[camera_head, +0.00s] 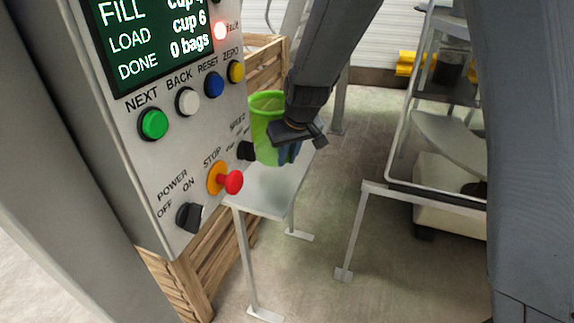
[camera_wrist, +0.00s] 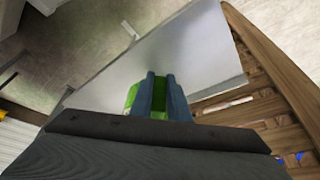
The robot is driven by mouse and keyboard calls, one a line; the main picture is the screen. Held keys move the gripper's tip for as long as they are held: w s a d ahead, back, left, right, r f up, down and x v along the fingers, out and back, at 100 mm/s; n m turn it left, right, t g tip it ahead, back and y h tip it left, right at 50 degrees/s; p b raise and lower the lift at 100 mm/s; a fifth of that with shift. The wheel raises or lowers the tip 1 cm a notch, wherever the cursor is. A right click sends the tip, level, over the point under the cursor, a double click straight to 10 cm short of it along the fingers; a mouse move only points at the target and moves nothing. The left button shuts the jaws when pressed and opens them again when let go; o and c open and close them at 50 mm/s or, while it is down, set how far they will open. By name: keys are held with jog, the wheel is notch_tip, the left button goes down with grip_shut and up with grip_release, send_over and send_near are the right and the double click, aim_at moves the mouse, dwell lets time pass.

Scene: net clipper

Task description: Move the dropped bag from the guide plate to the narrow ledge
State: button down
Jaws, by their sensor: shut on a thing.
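The bright green bag (camera_head: 264,150) is upright and looks open at the top. My gripper (camera_head: 289,152) is shut on its right side, with the blue fingers partly hidden behind my wrist. In the wrist view, green of the bag (camera_wrist: 131,94) shows beside and between the two fingers of my gripper (camera_wrist: 163,80). The bag appears above a narrow grey metal top on thin legs (camera_head: 262,196), also in the wrist view (camera_wrist: 190,50). I cannot tell whether the bag touches it, or whether this top is the guide plate or the ledge.
A control panel (camera_head: 180,150) with buttons, a red stop knob (camera_head: 233,182) and a lit red lamp stands close left of the bag. A wooden crate (camera_head: 205,275) is behind the panel. A metal frame (camera_head: 375,188) stands at right. Floor between is clear.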

jog(key=shift+f, duration=1.8)
jog(key=c, duration=1.7)
grip_release()
jog(key=shift+r, duration=0.25)
jog(key=b+v, duration=0.1)
jog(key=v, duration=1.1)
jog(key=s+d+f+m+g, duration=0.1)
jog(key=s+d+f, duration=0.1)
jog(key=s+d, duration=0.4)
jog(key=s+d+f+m+g+h, duration=0.1)
jog(key=s+d+f+m, duration=0.1)
jog(key=s+d, duration=0.4)
jog(key=s+d+f+m+g+h, duration=0.1)
jog(key=s+d+f+m, duration=0.1)
jog(key=s+d, duration=0.4)
jog(key=shift+s+f+g, duration=0.4)
jog(key=shift+s+f, duration=0.4)
jog(key=shift+s, duration=0.1)
